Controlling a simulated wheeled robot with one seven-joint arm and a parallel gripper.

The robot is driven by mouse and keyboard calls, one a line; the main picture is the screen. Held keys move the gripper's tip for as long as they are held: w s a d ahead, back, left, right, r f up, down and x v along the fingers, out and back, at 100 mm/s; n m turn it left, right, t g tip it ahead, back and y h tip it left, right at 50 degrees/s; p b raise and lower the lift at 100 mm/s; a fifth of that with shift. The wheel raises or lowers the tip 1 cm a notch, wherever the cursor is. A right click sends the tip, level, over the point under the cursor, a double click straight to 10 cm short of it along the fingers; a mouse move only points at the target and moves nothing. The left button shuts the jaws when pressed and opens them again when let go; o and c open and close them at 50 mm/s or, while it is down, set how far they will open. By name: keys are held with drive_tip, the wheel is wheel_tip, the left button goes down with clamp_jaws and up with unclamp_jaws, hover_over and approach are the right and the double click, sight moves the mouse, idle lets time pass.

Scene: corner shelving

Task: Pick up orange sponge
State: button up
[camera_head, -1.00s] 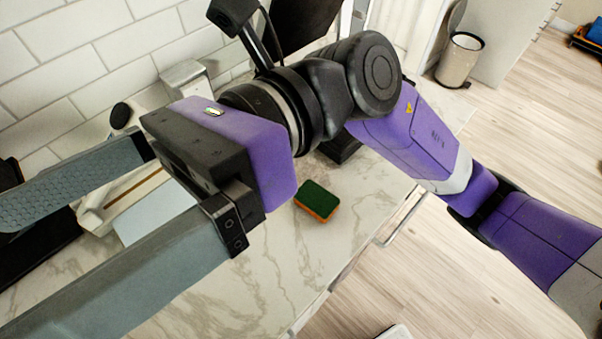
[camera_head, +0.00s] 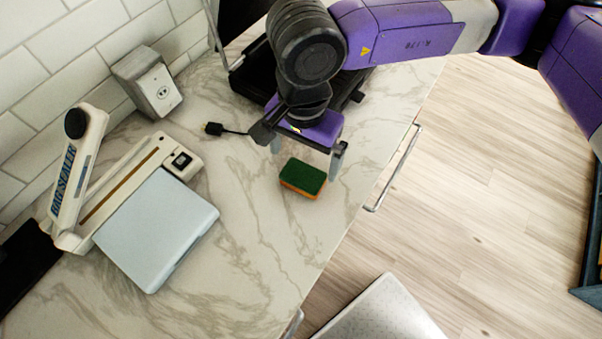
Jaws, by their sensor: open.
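The orange sponge (camera_head: 302,179) lies flat on the marble counter, with a dark green top face and orange below. My gripper (camera_head: 306,167) is just above and behind it, pointing down. Its two fingers are spread apart, one to the upper left of the sponge and one to its upper right. The gripper is open and empty. Whether the fingertips touch the counter I cannot tell.
A bag sealer (camera_head: 145,215) stands to the left on the counter (camera_head: 250,260). An outlet box (camera_head: 150,85) and a black plug (camera_head: 214,129) are behind. A black tray-like object (camera_head: 250,75) is behind my gripper. The counter edge with a handle (camera_head: 392,170) is at right.

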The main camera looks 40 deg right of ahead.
sight(302, 177)
drive_tip(key=shift+a+f+p, duration=0.15)
drive_tip(key=shift+f+p, duration=0.45)
drive_tip(key=shift+f, duration=1.25)
drive_tip(key=shift+a+f+p, duration=0.1)
drive_tip(key=shift+f+p, duration=0.45)
drive_tip(key=shift+f, duration=1.25)
drive_tip(key=c, duration=1.3)
